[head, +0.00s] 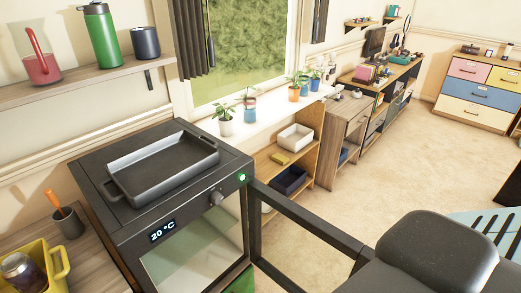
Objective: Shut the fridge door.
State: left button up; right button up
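A dark appliance (105,202) with a round knob and a display reading 20 °C stands at the lower left; it looks like the fridge. A dark-framed door (308,224) stands swung out from its right front edge, toward the lower right. The appliance's front (190,255) shows a pale, glassy area, cut off by the bottom edge. The door's far end is hidden behind a large dark rounded shape at the lower right, which may be part of my arm. Neither of my grippers is in view.
A black tray (162,165) lies on the appliance. A yellow crate (58,265) and a dark cup (68,222) stand left of it. A low wooden shelf (325,135) stands behind the door. A pale blue slatted thing (485,222) is at right. Carpet (390,150) beyond is clear.

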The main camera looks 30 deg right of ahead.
aim_at(257, 191)
jog(key=l, duration=1.5)
jog(key=l+u, duration=0.25)
jog(key=l, duration=0.15)
jog(key=l+u, duration=0.25)
jog(key=l, duration=0.2)
jog(key=l+u, duration=0.2)
jog(key=l, duration=0.2)
jog(key=k+l+u, duration=0.1)
jog(key=l+u, duration=0.15)
jog(key=l, duration=0.15)
jog(key=k+l+u, duration=0.25)
jog(key=l, duration=0.15)
jog(key=l+u, duration=0.25)
jog(key=l, duration=0.15)
